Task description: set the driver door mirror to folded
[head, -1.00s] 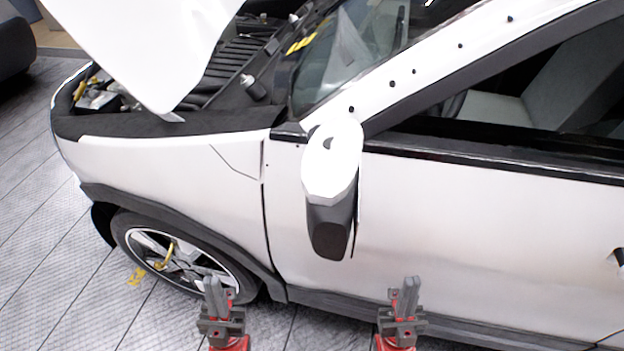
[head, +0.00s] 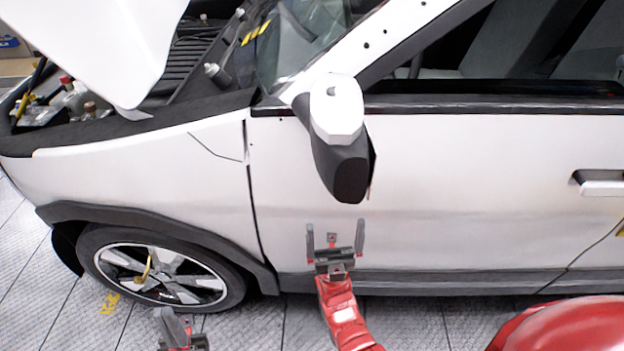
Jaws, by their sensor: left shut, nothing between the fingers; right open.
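The driver door mirror (head: 337,118) has a white cap and a dark lower housing. It sits at the front corner of the white door (head: 470,190), below the windshield pillar, and stands out from the door. My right gripper (head: 336,232) is below the mirror in front of the door, pointing up, with its fingers spread and empty. A gap separates it from the mirror's lower end. My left gripper (head: 178,322) is at the bottom left, in front of the front wheel, shut and empty. Nothing touches the mirror.
The raised white hood (head: 100,45) is at the upper left over the open engine bay. The front wheel (head: 160,270) is at the lower left. The door handle (head: 600,184) is at the right. The space in front of the door is mostly clear.

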